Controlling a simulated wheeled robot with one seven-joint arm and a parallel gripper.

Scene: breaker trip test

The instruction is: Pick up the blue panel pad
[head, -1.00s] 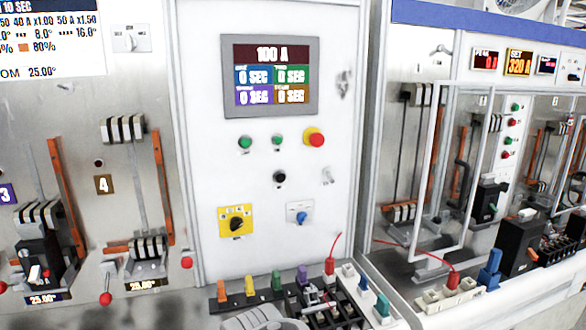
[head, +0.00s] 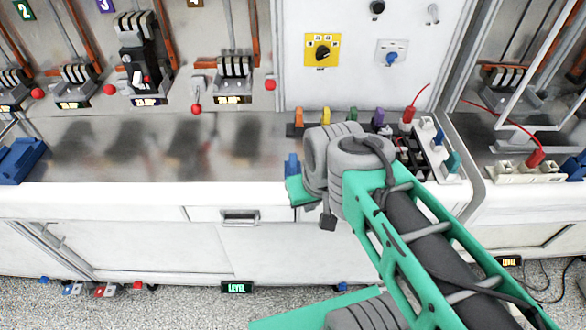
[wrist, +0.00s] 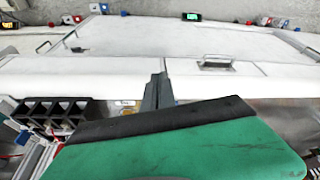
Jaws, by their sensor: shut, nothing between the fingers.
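Nothing in view is clearly marked as the blue panel pad. A blue blocky object (head: 20,160) lies on the bench at the far left in the head view. A small blue piece (head: 292,167) stands at the bench's front edge, just left of my arm. I cannot tell which of them, if either, is the pad. My gripper's fingers (wrist: 158,92) are together and hold nothing in the wrist view, over the bench's front edge. In the head view my grey and green arm hides them.
Coloured plugs and black terminals (head: 415,158) crowd the bench right of my arm, with a red lead. The metal bench top (head: 150,150) left of my arm is largely clear. Breakers with red knobs line the back. A drawer handle (head: 240,217) juts from the white front.

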